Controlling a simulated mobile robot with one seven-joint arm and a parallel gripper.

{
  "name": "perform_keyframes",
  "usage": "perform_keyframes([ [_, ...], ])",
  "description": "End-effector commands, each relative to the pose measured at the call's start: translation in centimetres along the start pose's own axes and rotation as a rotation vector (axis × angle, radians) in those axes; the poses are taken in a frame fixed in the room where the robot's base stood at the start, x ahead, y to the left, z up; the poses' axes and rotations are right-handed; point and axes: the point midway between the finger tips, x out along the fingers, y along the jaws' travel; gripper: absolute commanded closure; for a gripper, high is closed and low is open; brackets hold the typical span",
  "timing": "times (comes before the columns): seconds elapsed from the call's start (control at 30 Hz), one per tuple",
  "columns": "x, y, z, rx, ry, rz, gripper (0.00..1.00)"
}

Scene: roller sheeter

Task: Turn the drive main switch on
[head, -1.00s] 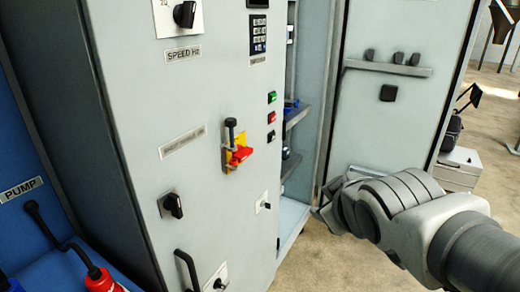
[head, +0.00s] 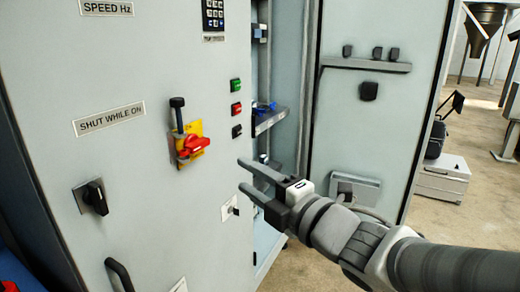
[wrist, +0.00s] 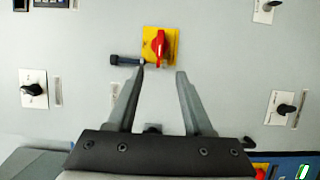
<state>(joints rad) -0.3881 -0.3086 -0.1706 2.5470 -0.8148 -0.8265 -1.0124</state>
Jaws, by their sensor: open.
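The main switch is a red rotary handle (head: 193,145) on a yellow plate (head: 181,158) on the grey cabinet front. A black pin or bolt (head: 178,116) stands at the plate's left edge. In the wrist view the red handle (wrist: 158,43) lies ahead of the fingertips, near the middle top, with the black pin (wrist: 126,60) beside it. My gripper (head: 245,176) is open and empty, right of and below the switch, its fingers pointing toward the cabinet. In the wrist view my gripper (wrist: 161,70) has its fingers spread, and the handle is not between them.
A "SHUT WHILE ON" label (head: 109,118) sits left of the switch. A black rotary knob (head: 95,197) and a black door handle (head: 120,275) are lower left. Green (head: 236,85) and red (head: 236,109) buttons are to the right. An open cabinet door (head: 375,120) stands behind my arm.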

Motion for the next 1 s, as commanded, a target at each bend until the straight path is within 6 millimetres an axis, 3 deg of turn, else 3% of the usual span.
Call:
perform_keyframes([
  [0.17, 2.1, 0.1, 0.0, 0.003, -0.001, -0.005, 0.49],
  [0.7, 12.6, -0.1, 0.1, 0.003, -0.002, -0.002, 0.49],
  [1.0, 16.2, 0.0, 0.1, 0.003, -0.003, -0.001, 0.49],
])
